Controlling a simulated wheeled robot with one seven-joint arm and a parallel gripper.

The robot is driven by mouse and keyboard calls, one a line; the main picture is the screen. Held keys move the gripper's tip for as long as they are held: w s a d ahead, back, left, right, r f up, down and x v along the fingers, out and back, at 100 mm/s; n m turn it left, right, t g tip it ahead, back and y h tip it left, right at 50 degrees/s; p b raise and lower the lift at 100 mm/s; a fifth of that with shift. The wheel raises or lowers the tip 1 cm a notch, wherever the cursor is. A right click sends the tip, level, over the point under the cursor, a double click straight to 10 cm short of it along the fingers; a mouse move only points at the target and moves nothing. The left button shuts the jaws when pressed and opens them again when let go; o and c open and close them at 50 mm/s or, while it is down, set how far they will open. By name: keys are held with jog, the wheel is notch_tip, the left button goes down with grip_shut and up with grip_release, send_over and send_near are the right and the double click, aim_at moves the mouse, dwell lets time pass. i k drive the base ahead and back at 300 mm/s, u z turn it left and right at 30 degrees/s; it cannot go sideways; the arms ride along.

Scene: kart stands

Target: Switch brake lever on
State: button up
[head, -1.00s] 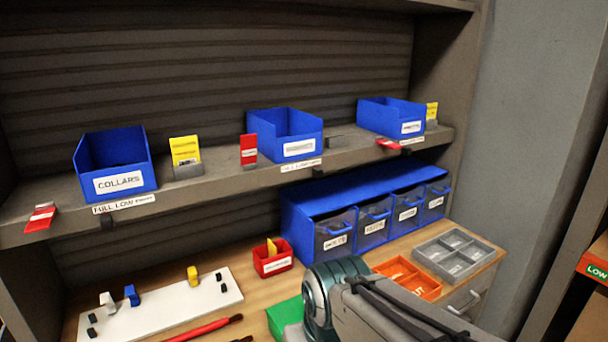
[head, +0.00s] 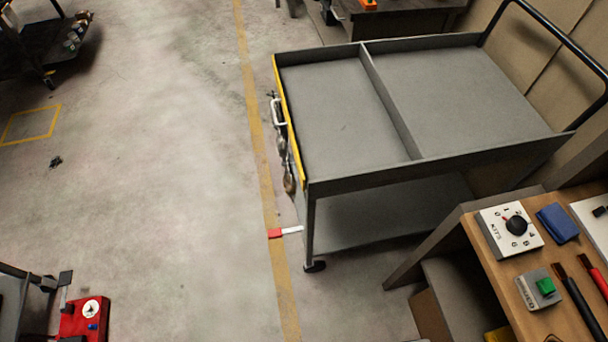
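A grey cart (head: 335,181) with a divided top tray stands right of centre in the head view. A short light bar with a red end, which looks like the brake lever (head: 276,233), sticks out to the left from the cart's lower side near a front caster (head: 314,266). It lies roughly level, close above the floor and over the yellow floor line. Whether it is on or off cannot be told. My gripper is not in view.
A wooden bench (head: 490,272) with a dial box (head: 511,226), a green-button box (head: 539,288) and red and black handled tools stands at lower right. A red box (head: 86,318) is at lower left. The floor (head: 150,190) left of the cart is mostly clear.

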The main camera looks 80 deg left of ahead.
aim_at(276, 233)
jog(key=k, duration=0.85)
jog(key=u, duration=2.75)
jog(key=k, duration=0.5)
jog(key=u, duration=0.3)
jog(key=i, duration=0.4)
jog(key=u, duration=0.05)
